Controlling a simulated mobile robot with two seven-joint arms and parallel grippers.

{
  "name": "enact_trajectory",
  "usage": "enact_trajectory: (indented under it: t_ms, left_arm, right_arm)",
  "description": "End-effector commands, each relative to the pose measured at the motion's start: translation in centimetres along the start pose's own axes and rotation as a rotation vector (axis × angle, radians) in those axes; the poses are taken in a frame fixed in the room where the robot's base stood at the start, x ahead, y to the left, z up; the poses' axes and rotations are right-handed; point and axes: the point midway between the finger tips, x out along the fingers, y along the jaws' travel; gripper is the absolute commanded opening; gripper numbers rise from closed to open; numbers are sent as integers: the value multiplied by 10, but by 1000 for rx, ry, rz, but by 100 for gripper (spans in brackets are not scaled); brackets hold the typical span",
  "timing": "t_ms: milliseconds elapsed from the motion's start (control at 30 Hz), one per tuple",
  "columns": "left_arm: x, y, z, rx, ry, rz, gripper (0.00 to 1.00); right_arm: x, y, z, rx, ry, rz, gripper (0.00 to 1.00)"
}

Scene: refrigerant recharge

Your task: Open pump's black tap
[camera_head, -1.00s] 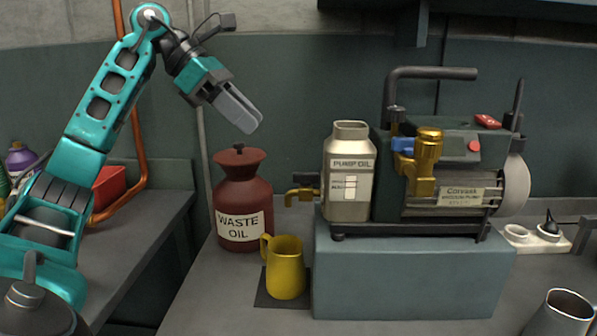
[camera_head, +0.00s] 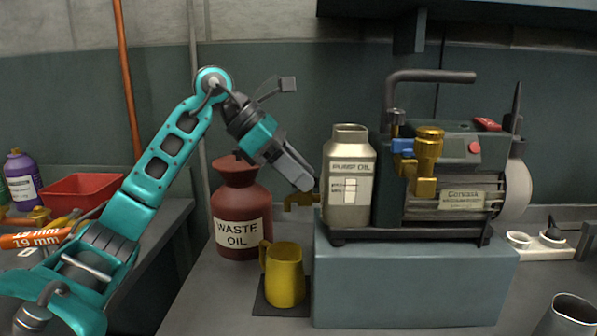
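The vacuum pump (camera_head: 440,185) stands on a grey-blue block, with a brass drain spout (camera_head: 297,201) sticking out at its left, behind the pump oil bottle (camera_head: 348,185). The pump's black tap, above that spout, is hidden behind my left gripper's fingers. My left gripper (camera_head: 305,183) points down and to the right, its tips at the tap's place, just left of the bottle. The fingers show side-on, so I cannot tell whether they are open, or whether they touch the tap. My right gripper is not in view.
The dark red waste oil jar (camera_head: 240,210) stands behind and left of the spout. A yellow mug (camera_head: 284,275) stands on a dark mat below the spout. A red bin (camera_head: 82,192) is on the left bench, and a metal cup (camera_head: 568,315) at front right.

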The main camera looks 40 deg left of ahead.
Motion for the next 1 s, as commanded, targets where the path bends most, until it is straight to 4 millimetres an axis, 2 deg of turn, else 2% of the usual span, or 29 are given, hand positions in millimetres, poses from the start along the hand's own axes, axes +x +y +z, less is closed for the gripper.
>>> enact_trajectory:
  t_ms: [133,533,800,1000]
  left_arm:
    - [0,0,0,0,0,0,37]
    - [0,0,0,0,1,0,0]
    - [0,0,0,3,4,-5,0]
    - [-3,2,2,79,9,-87,0]
  right_arm:
    - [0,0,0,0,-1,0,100]
    - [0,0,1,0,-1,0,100]
    - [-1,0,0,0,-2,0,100]
    - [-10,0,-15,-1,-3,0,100]
